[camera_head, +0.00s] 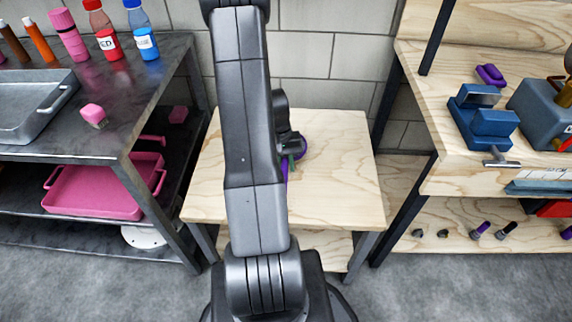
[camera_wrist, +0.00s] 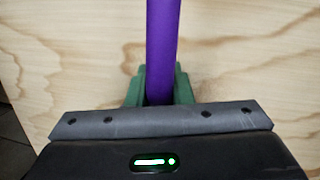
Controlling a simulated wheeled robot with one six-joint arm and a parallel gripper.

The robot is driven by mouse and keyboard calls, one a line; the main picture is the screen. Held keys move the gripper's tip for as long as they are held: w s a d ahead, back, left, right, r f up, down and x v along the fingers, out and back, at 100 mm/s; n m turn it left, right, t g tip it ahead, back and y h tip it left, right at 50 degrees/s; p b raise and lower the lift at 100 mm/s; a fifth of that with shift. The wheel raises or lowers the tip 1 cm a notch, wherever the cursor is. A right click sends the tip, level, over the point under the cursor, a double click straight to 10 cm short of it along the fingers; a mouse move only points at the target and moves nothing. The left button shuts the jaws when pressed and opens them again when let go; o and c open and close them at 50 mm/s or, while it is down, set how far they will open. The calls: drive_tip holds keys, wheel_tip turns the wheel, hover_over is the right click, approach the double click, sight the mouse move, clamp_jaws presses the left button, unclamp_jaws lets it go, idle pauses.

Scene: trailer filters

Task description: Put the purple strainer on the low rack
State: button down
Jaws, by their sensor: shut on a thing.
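My gripper (camera_wrist: 160,92) has green fingers shut on a purple bar in the wrist view, which appears to be the handle of the purple strainer (camera_wrist: 162,40). In the head view, my arm hides most of the strainer (camera_head: 303,146); only a purple rim and a thin purple strip show beside the gripper (camera_head: 291,160). The strainer is over the low wooden stand (camera_head: 345,180) between the two benches, which may be the low rack. I cannot tell whether it touches the wood.
A dark metal bench (camera_head: 110,130) stands left, with bottles, a metal tray (camera_head: 35,105) and a pink tray (camera_head: 105,185) below. A wooden bench (camera_head: 440,180) stands right, holding a blue vise-like tool (camera_head: 485,118). The stand's right half is clear.

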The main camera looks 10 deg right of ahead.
drive_tip(key=shift+f, duration=0.1)
drive_tip(key=shift+s+f+b, duration=0.15)
drive_tip(key=shift+f+b, duration=0.35)
drive_tip(key=shift+b, duration=0.05)
drive_tip(key=c, duration=1.3)
unclamp_jaws()
drive_tip(key=shift+f, duration=0.1)
drive_tip(key=shift+s, duration=0.1)
drive_tip(key=shift+r+p, duration=0.55)
drive_tip(key=p+v, duration=0.2)
drive_tip(key=v, duration=1)
drive_tip(key=shift+w+r, duration=0.15)
drive_tip(key=shift+w, duration=0.15)
